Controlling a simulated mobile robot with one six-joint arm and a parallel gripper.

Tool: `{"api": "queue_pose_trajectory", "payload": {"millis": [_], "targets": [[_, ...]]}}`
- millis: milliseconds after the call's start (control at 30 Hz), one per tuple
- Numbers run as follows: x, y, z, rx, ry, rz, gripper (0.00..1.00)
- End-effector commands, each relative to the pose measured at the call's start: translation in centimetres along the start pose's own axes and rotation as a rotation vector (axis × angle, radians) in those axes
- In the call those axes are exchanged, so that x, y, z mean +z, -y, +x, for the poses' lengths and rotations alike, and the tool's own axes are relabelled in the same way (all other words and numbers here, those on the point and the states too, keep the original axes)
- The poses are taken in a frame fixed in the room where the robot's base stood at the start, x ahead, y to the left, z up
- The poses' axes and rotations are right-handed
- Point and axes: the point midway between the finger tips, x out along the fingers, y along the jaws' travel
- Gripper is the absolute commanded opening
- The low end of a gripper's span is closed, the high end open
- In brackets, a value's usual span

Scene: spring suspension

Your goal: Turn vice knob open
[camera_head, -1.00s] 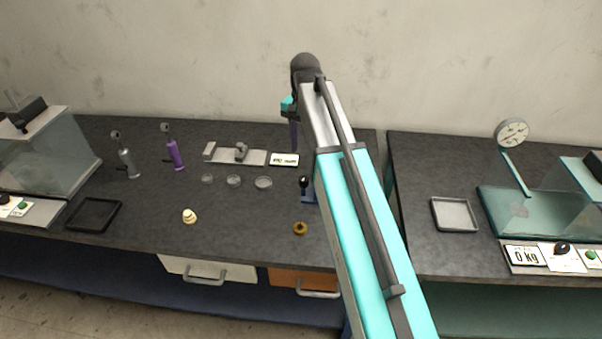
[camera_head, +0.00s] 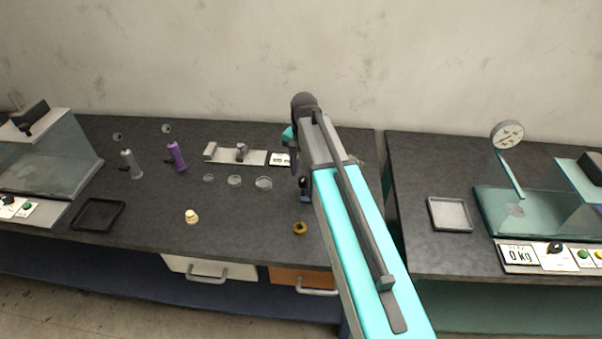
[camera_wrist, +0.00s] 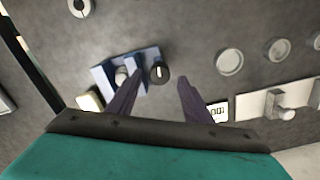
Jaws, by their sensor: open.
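The blue vice (camera_wrist: 104,76) stands on the dark bench in the wrist view, with a light cylindrical part in it. Its black knob (camera_wrist: 158,72) has a white mark and faces the camera. In the head view, the vice (camera_head: 306,197) is mostly hidden behind my arm. My gripper (camera_wrist: 159,78) is open and empty, its two dark purple fingers apart. The knob appears in the gap between the fingertips, nearer the left one. I cannot tell how far the tips are above it. In the head view, my gripper (camera_head: 293,165) hangs above the bench near the vice.
A small display (camera_wrist: 217,112) and a grey slide fixture (camera_wrist: 282,105) lie right of the fingers in the wrist view. Several round dishes (camera_head: 235,181) are left of the vice. A brass ring (camera_head: 300,228) lies in front. A gap separates this bench from the right one.

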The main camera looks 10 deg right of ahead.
Motion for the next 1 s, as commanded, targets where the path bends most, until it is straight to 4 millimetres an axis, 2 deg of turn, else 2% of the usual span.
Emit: {"api": "queue_pose_trajectory", "payload": {"millis": [233, 600, 867, 900, 1000], "targets": [[0.1, 0.0, 1.4, 0.0, 0.0, -0.001, 0.46], [0.1, 0.1, 1.6, 0.0, 0.0, -0.001, 0.46], [0.1, 0.1, 1.6, -0.001, 0.0, -0.002, 0.05], [0.8, 0.9, 1.6, -0.001, 0.0, -0.007, 0.05], [0.5, 0.6, 1.6, -0.003, 0.0, -0.008, 0.05]]}}
